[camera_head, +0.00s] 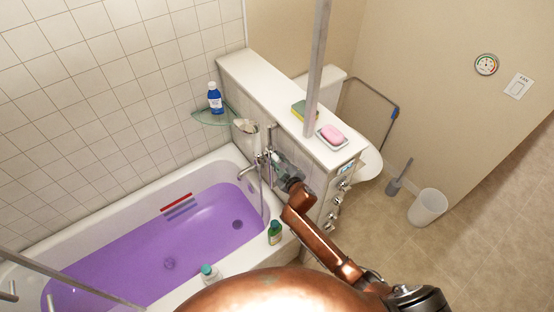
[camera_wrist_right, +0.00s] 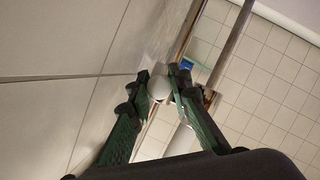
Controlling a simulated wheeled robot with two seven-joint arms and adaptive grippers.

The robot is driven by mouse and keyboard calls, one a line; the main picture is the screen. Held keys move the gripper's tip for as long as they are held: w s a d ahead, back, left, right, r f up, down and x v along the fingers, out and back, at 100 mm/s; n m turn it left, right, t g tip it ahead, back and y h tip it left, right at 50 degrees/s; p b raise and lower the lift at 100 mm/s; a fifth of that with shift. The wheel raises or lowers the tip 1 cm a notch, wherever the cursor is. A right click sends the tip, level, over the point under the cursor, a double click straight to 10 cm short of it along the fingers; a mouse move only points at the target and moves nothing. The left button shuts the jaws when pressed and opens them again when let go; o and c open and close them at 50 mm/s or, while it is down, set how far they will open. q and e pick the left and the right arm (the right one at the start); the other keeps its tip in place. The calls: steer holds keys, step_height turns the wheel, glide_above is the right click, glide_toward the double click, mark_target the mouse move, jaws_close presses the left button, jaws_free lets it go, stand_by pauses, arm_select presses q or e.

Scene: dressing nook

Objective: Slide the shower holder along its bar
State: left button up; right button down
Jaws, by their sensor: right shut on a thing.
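My right gripper (camera_head: 284,174) reaches over the tub's tap end, against the half wall. The slim shower bar (camera_head: 269,137) stands upright there. In the right wrist view, the two green fingers (camera_wrist_right: 163,84) close on a pale, rounded part of the shower holder (camera_wrist_right: 158,88). The shiny bar (camera_wrist_right: 232,42) runs diagonally just beyond the fingers. The gripper hides most of the holder in the head view, so its exact height on the bar is hard to tell. My left gripper is out of view.
The bathtub (camera_head: 120,211) holds purple water. A blue bottle (camera_head: 215,98) stands on the glass corner shelf (camera_head: 207,118). Pink soap (camera_head: 332,134) and a sponge (camera_head: 300,109) lie on the ledge.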

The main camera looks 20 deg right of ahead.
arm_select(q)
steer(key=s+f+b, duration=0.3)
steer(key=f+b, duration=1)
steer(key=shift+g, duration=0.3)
arm_select(e)
step_height(320, 180, down, 21)
steer(key=shift+s, duration=0.2)
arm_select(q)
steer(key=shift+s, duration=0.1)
arm_select(e)
steer(key=shift+f, duration=0.1)
steer(key=c, duration=2)
jaws_free()
steer(key=shift+o, duration=1.2)
steer(key=shift+w+r, duration=0.15)
steer(key=shift+r, duration=0.1)
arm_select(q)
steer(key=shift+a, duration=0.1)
arm_select(e)
steer(key=v, duration=1.2)
steer(key=shift+d, duration=0.1)
